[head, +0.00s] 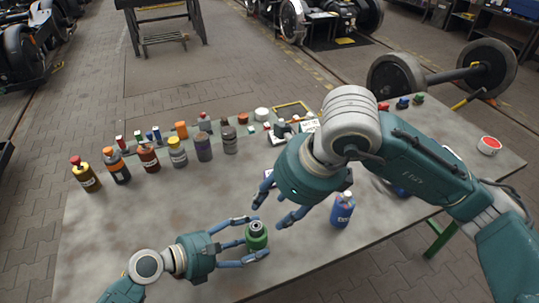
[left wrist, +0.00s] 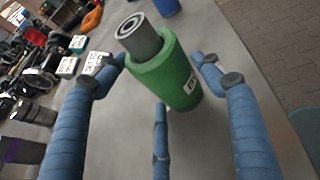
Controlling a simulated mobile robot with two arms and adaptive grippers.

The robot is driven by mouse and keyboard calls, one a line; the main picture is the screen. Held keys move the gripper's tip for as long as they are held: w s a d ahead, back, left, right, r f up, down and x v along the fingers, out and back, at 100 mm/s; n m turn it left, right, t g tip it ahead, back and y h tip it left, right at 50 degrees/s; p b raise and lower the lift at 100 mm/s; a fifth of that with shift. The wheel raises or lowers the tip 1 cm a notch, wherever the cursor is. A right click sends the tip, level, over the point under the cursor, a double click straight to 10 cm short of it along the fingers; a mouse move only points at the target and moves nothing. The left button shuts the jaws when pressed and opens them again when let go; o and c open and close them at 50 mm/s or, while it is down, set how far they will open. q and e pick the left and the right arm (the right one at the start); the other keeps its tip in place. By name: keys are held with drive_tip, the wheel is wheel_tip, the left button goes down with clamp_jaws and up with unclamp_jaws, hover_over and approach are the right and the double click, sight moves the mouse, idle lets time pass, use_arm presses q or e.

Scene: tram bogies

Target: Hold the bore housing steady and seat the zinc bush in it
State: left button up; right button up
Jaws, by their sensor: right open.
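The bore housing is a green cylinder (head: 257,242) with a white label, standing on the near part of the table; it is large in the left wrist view (left wrist: 178,88). The zinc bush (head: 257,227) is a grey ringed cylinder in the housing's top opening, standing well proud of the rim in the left wrist view (left wrist: 143,42). My left gripper (head: 262,236) has its fingers round the housing, tips close against its sides; the exact contact is partly hidden. My right gripper (head: 271,205) is open and empty above and beyond the bush.
A blue bottle (head: 342,212) stands right of the housing, near my right arm. Several bottles and jars (head: 178,152) line the table's far left. Small parts and a yellow-edged tray (head: 291,108) lie at the back. The table (head: 120,235) is bare left of the housing.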

use_arm(q)
drive_tip(key=shift+o, duration=1.1)
